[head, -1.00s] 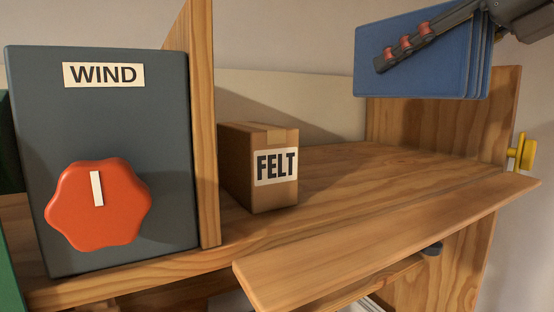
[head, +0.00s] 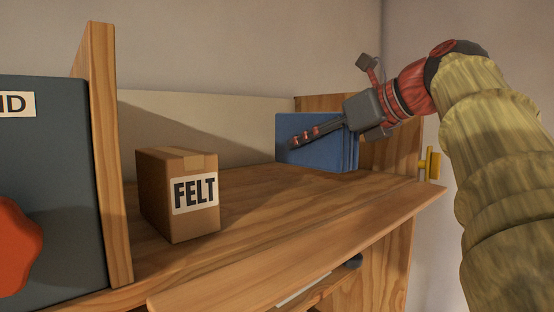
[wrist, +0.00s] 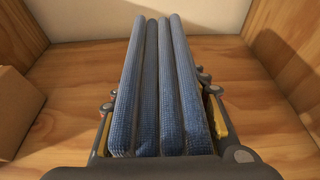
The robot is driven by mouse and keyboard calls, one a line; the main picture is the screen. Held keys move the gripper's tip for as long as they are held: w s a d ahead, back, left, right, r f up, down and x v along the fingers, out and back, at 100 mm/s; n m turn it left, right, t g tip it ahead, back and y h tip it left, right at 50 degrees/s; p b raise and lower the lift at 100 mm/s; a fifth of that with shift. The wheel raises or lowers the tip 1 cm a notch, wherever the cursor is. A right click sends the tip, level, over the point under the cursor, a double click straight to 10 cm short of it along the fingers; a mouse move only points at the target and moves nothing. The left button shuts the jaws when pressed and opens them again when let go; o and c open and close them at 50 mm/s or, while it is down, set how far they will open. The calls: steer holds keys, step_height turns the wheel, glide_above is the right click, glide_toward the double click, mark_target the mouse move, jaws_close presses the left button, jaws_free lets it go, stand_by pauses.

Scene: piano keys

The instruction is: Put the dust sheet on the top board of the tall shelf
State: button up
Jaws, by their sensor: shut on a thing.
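The dust sheet is a blue folded cloth (head: 292,125) at the right end of the shelf's top board (head: 255,205). It stands on edge, and its folds show as several upright layers in the wrist view (wrist: 160,85). My gripper (head: 305,138) is shut on the dust sheet, with one finger on each side of it in the wrist view. The sheet's lower edge is at or just above the board; I cannot tell if it touches. The sheet's far face is hidden.
A FELT box (head: 178,195) stands left on the board, also at the left in the wrist view (wrist: 14,108). A wooden divider (head: 103,150) and the dark WIND box (head: 50,190) are farther left.

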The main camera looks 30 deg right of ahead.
mark_target(353, 142)
steer(key=f, duration=0.3)
steer(key=shift+w+d+f, duration=0.1)
steer(key=shift+w+d, duration=0.05)
steer(key=shift+w, duration=0.05)
steer(key=shift+f, duration=0.25)
steer(key=shift+f, duration=0.15)
steer(key=o, duration=1.6)
steer(key=b+v, duration=0.1)
steer(key=v, duration=1.1)
